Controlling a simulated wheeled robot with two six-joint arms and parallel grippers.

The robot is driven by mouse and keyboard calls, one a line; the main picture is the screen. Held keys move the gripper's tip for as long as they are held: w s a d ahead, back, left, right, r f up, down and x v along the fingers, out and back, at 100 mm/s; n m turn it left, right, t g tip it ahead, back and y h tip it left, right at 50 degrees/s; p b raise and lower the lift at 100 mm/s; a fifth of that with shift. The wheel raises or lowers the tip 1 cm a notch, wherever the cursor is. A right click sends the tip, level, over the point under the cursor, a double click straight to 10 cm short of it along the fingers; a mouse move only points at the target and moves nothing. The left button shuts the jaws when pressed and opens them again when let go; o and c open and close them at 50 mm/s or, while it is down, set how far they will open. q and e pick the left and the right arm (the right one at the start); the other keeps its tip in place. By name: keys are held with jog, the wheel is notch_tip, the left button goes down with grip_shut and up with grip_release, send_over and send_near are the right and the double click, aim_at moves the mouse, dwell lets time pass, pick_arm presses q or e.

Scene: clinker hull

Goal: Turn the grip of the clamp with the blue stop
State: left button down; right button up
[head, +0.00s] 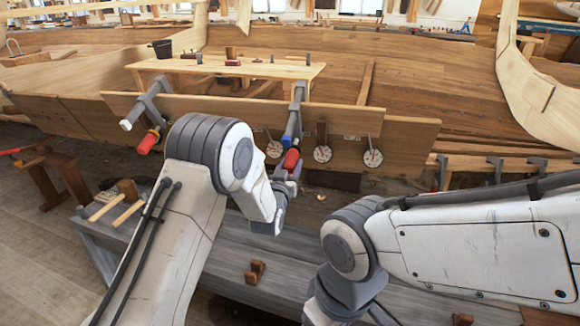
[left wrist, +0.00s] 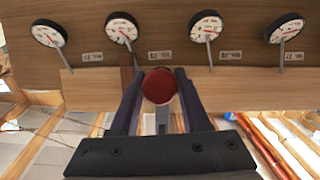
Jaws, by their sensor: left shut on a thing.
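The clamp with the blue stop (head: 287,140) hangs on the plank edge near the middle of the head view. Its red grip (head: 291,160) points down toward me. My left gripper (head: 285,180) reaches it from below and is shut on the grip. In the left wrist view the grip's round red end (left wrist: 160,86) sits between the two dark fingers (left wrist: 157,100). A second clamp (head: 148,108), with a white stop (head: 126,125) and an orange-red grip (head: 150,140), stands to the left. My right arm is at the right, its fingertips not visible.
Several round dials with pointers hang along the plank, such as one dial (head: 322,154) just right of the grip; they also show in the left wrist view (left wrist: 121,27).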

pick_arm(q)
jog(key=shift+f+n+h+b, duration=0.15)
jog(key=shift+n+h+b, duration=0.65)
jog(key=shift+b, duration=0.55)
jog(key=shift+n+h+b, duration=0.5)
jog(key=shift+b, duration=0.2)
jog(key=shift+n+h+b, duration=0.7)
jog(key=shift+n+b, duration=0.1)
jog(key=shift+b, duration=0.15)
jog(key=shift+r+n+h+b, duration=0.25)
jog(key=shift+n+h+b, duration=0.15)
jog(key=shift+n, duration=0.1)
jog(key=shift+r, duration=0.1)
jog(key=shift+c, duration=1.9)
grip_release()
